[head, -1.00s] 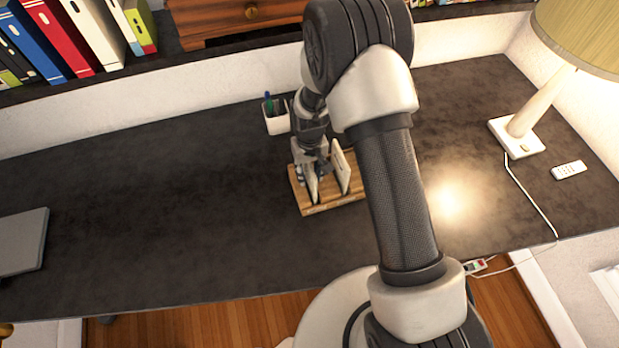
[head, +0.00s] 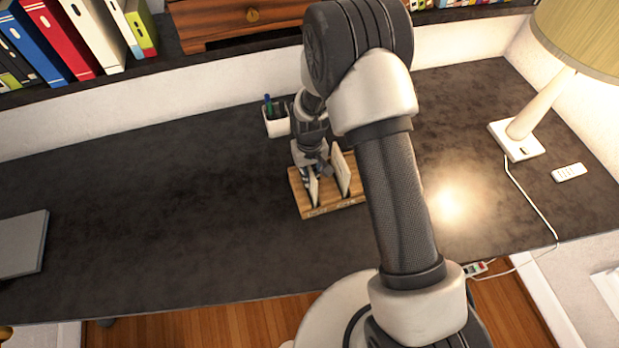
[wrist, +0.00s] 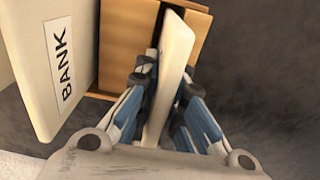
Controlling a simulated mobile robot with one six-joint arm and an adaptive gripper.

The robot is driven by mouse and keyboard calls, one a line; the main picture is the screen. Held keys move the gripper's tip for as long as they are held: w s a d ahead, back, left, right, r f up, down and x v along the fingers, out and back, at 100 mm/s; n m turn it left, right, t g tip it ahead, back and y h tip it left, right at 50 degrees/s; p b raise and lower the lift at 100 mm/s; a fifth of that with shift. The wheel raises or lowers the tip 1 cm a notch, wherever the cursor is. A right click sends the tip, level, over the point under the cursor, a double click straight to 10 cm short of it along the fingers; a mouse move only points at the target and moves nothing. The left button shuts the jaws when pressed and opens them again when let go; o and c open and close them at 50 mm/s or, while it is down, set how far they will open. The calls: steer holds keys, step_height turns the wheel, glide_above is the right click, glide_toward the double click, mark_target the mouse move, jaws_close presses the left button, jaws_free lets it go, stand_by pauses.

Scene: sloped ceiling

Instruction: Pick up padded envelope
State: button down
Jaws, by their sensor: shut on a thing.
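A cream, thin upright item that looks like the padded envelope (wrist: 172,75) stands in a slot of a wooden holder (head: 334,209). In the wrist view my gripper (wrist: 165,100) has a finger on each side of it and is shut on it. The envelope's lower end is still at the holder's slot in the wrist view. In the head view my gripper (head: 312,178) is over the holder's left part, and the envelope (head: 314,192) shows only as a narrow pale edge below it.
A second cream envelope labelled BANK (wrist: 50,65) stands beside it in the holder. A pen cup (head: 277,124) is just behind. A lamp (head: 530,120) and a remote (head: 568,172) are at the right, a laptop (head: 22,243) at the left. The desk's left middle is clear.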

steer(key=shift+r, duration=0.1)
step_height(320, 180, up, 20)
steer(key=p, duration=0.3)
stand_by(0.3)
